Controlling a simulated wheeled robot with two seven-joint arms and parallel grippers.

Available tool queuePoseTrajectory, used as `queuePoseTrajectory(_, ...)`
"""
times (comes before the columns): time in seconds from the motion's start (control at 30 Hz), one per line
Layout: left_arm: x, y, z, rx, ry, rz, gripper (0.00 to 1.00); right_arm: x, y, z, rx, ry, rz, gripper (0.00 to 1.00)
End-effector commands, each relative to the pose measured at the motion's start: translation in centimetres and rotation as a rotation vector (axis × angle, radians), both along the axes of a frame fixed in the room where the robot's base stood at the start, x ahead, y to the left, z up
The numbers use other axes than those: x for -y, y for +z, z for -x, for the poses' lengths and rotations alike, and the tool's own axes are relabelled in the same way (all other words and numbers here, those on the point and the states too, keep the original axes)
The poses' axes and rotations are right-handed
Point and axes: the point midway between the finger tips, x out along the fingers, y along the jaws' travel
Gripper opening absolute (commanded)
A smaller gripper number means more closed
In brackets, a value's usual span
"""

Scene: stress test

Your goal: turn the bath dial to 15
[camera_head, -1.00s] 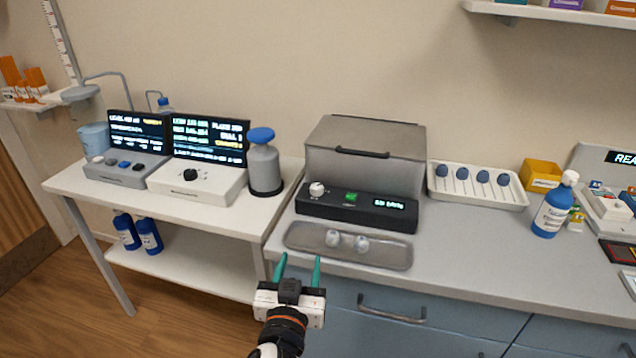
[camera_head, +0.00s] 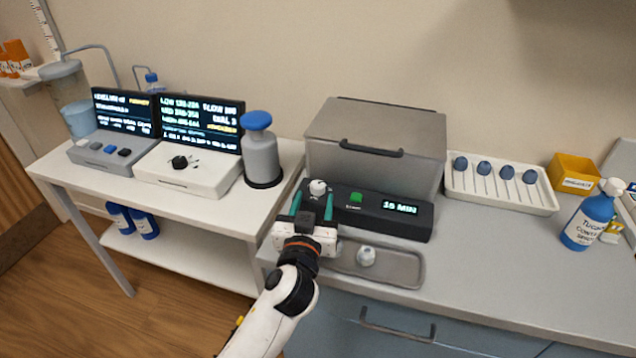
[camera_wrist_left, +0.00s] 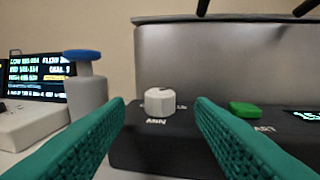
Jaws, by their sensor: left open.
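The bath is a grey lidded box (camera_head: 335,125) with a black front panel (camera_head: 375,225). A white dial (camera_head: 318,187) stands at the panel's left end; it also shows in the left wrist view (camera_wrist_left: 158,101) with a dark mark on top. The panel has a green button (camera_head: 356,197) and a lit display (camera_head: 399,207) that seems to read 15 MIN, though blurred. My left gripper (camera_head: 312,205) is open, its teal fingers pointing at the dial. In the left wrist view the dial lies ahead between the fingertips, with gaps on both sides. My right gripper is out of view.
A grey tray (camera_head: 405,270) with a small pale round item (camera_head: 366,256) lies before the panel, partly behind my gripper. A grey bottle with a blue cap (camera_head: 259,150) stands left on the white table. A white rack (camera_head: 500,198) is at right.

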Motion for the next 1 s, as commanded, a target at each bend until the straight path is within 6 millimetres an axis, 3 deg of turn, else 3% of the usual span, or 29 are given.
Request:
queuePoseTrajectory(0.1, 0.4, 0.1, -2.4, 0.001, 0.000, -0.002, 0.49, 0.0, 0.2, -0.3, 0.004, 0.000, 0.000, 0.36)
queuePoseTrajectory(0.3, 0.9, 0.0, -4.9, 0.000, 0.000, 0.001, 0.49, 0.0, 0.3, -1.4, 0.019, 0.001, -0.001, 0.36)
queuePoseTrajectory(0.7, 1.0, 0.0, -5.6, -0.001, 0.000, 0.002, 0.49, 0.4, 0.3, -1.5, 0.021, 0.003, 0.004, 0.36)
queuePoseTrajectory(1.0, 1.0, 0.0, -5.6, -0.001, 0.000, 0.001, 0.05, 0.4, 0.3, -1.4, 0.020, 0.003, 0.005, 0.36)
